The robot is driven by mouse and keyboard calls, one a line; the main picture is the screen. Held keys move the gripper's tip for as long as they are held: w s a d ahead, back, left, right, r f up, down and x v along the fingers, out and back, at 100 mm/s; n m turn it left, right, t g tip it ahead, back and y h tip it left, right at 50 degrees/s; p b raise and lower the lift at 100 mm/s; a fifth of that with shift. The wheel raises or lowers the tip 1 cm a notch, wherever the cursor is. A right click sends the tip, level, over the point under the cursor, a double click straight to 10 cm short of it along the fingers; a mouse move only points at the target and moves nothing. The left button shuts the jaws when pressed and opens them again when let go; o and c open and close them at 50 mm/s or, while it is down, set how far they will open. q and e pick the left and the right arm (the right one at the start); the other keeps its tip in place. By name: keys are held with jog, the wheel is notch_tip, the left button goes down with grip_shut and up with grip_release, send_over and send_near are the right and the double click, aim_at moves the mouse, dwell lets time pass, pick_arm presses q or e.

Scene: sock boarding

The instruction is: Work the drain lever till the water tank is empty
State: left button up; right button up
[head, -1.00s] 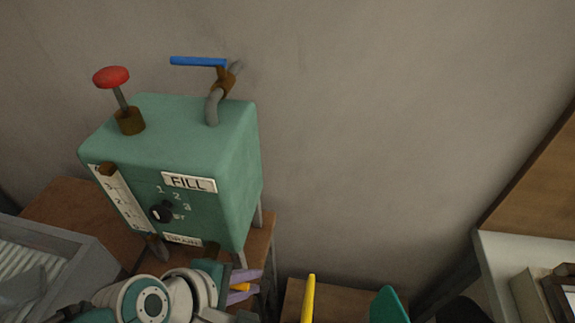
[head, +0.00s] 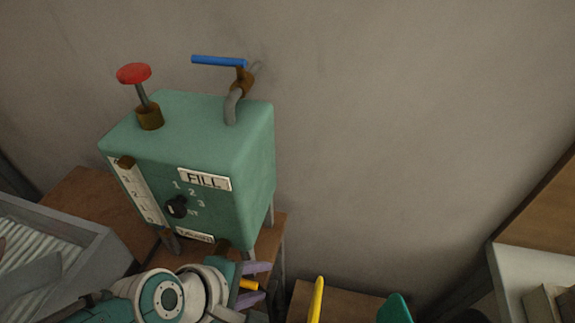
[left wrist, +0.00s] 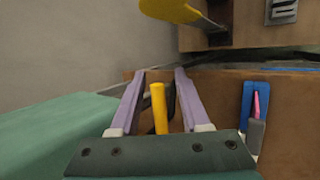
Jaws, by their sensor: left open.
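The green water tank (head: 252,165) stands left of centre in the head view, with a FILL label and a partly hidden label low on its front. A numbered strip gauge (head: 135,190) runs down its left front edge; I cannot read a water level. A yellow lever (head: 249,285) sticks out below the tank front. My left gripper (head: 255,283) has its purple fingers open, one on each side of this lever. The left wrist view shows the yellow lever (left wrist: 158,108) between the fingers (left wrist: 160,75), with gaps at both sides. My right gripper is not in view.
A blue handle (head: 219,61) and a red knob (head: 134,74) top the tank, and a black dial (head: 177,206) is on its front. A grey tray (head: 88,262) stands at left. Yellow (head: 318,300) and green (head: 396,309) upright pieces show at the bottom.

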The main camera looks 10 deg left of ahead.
pick_arm(q)
jog(key=p+v, duration=0.6)
jog(key=v, duration=0.3)
jog(key=shift+r, duration=0.1)
jog(key=shift+s+a+r+p, duration=0.15)
jog(key=shift+s+r+p, duration=0.1)
jog(key=shift+p, duration=0.1)
jog(key=m+g, duration=0.2)
jog(key=m, duration=0.8)
send_near(244, 285)
notch_tip(244, 285, up, 4)
jog(key=s+d, duration=0.2)
jog(key=s, duration=0.1)
jog(key=s+a+r+m+g+y, duration=0.1)
jog(key=s+a+r+m+y, duration=0.15)
jog(key=r+m, duration=0.2)
jog(key=s+a+r+m+y, duration=0.1)
jog(key=s+a+r+m, duration=0.25)
jog(key=r, duration=0.25)
notch_tip(244, 285, up, 26)
jog(key=m+p, duration=0.1)
jog(key=p, duration=2.4)
jog(key=shift+d+f+p, duration=0.25)
jog(key=shift+d+p, duration=0.05)
jog(key=shift+d, duration=0.05)
